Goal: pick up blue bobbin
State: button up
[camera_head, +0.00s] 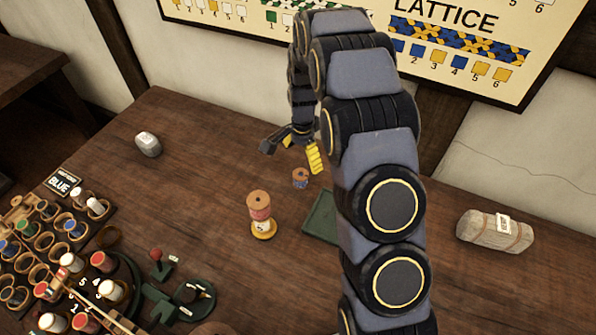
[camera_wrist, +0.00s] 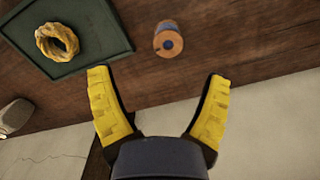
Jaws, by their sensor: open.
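A small wooden bobbin with blue thread (camera_head: 300,178) stands alone on the table, left of my arm. It also shows in the wrist view (camera_wrist: 168,40), beyond and between my fingertips. My gripper (camera_wrist: 158,76) is open, with its yellow-padded fingers spread and nothing between them. In the head view my gripper (camera_head: 292,155) hangs above the table just behind the bobbin, apart from it. More bobbins, some with blue thread (camera_head: 75,228), sit in a rack at the left.
A green tray (camera_wrist: 125,50) with a yellow rope ring (camera_wrist: 57,41) lies beside the bobbin. A taller bobbin with pinkish thread (camera_head: 259,213) stands on a yellow base nearby. A wrapped bundle (camera_head: 495,232) lies at the right, a grey weight (camera_head: 148,144) at the back left.

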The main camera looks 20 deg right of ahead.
aim_at(302, 179)
jog(key=f, duration=0.1)
jog(key=w+f, duration=0.1)
jog(key=f+m, duration=0.1)
jog(key=shift+w+d+f, duration=0.2)
jog(key=shift+d+f, duration=0.05)
jog(key=shift+d, duration=0.15)
notch_tip(302, 179, down, 7)
jog(key=shift+s+a+f, duration=0.1)
jog(key=shift+a, duration=0.05)
jog(key=c, duration=1.1)
